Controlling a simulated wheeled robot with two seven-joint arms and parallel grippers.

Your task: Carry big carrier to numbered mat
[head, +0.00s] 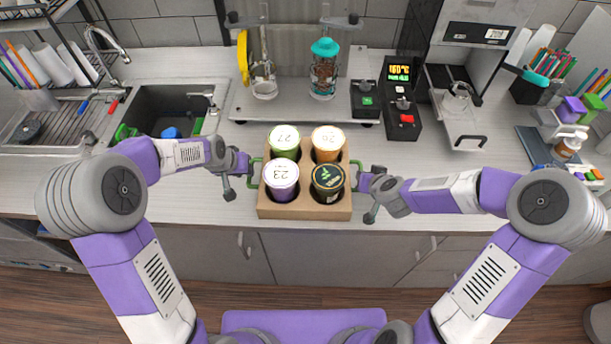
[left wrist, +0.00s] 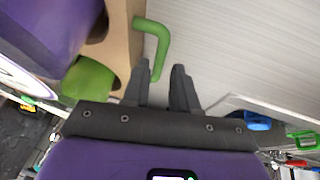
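The big carrier (head: 305,212) is a brown cardboard box with green side handles, near the counter's front edge. It holds several lidded cups: a green one (head: 284,141), an orange one (head: 327,143), a purple-white one (head: 280,180) and a black-lidded one (head: 328,182). My left gripper (head: 245,164) is at the left handle. In the left wrist view its fingers (left wrist: 161,70) are apart, with the end of the green handle (left wrist: 155,32) between their tips. My right gripper (head: 362,178) is at the right handle; its fingers are too small to judge. I cannot make out a numbered mat.
Behind the carrier stands a grey platform (head: 240,108) with dispensers. A black control box (head: 402,125) and a coffee machine (head: 455,105) are to its right. A sink (head: 165,105) is at the left. The counter is bare on both sides of the carrier.

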